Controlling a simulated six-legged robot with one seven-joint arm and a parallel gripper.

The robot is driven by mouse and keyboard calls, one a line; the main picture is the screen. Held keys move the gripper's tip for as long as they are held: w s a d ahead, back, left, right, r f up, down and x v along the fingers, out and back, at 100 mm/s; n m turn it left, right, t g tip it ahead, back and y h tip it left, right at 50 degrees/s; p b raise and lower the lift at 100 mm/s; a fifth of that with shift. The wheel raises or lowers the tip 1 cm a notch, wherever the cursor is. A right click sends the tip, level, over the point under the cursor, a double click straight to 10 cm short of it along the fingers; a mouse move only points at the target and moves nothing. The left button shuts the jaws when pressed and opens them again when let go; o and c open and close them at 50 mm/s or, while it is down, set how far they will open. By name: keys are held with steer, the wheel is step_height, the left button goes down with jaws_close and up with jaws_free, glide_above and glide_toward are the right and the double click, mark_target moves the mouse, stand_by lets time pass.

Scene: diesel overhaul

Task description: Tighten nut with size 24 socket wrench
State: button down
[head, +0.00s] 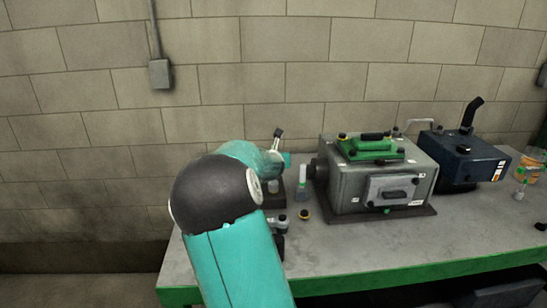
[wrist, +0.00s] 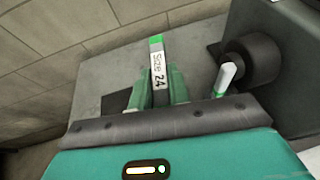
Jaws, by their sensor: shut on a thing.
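The size 24 socket wrench (wrist: 157,68) shows in the wrist view with a white "Size 24" label and a green end. My gripper (wrist: 161,88) is shut on it, with a green finger on each side. In the head view a tool with a dark end (head: 278,133) stands up near my gripper (head: 283,158), beyond my teal arm. The wrench's lower part is hidden by my gripper. I cannot make out the nut in either view.
A grey engine block (head: 350,190) with a green top stands on the green-edged workbench (head: 330,262). A dark blue machine (head: 468,160) is right of it. A green-and-white upright tool (wrist: 224,80) stands beside a black cylinder (wrist: 252,60).

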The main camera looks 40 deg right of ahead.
steer(key=shift+a+f, duration=0.2)
steer(key=shift+f, duration=0.15)
steer(key=shift+f+m+g+h, duration=0.15)
steer(key=shift+m+g+h, duration=0.15)
steer(key=shift+m+g, duration=0.1)
steer(key=shift+w+r+m+g+h, duration=0.2)
steer(key=shift+m+g+h, duration=0.1)
steer(key=shift+m+g, duration=0.5)
steer(key=shift+g, duration=0.1)
steer(key=m+g, duration=0.2)
steer(key=m+g+h, duration=0.1)
steer(key=m+g, duration=0.1)
steer(key=g, duration=0.1)
steer(key=w+m+g+h, duration=0.1)
steer(key=m+g, duration=0.1)
steer(key=m, duration=0.1)
steer(key=shift+a+f+g, duration=0.1)
steer(key=shift+g, duration=0.3)
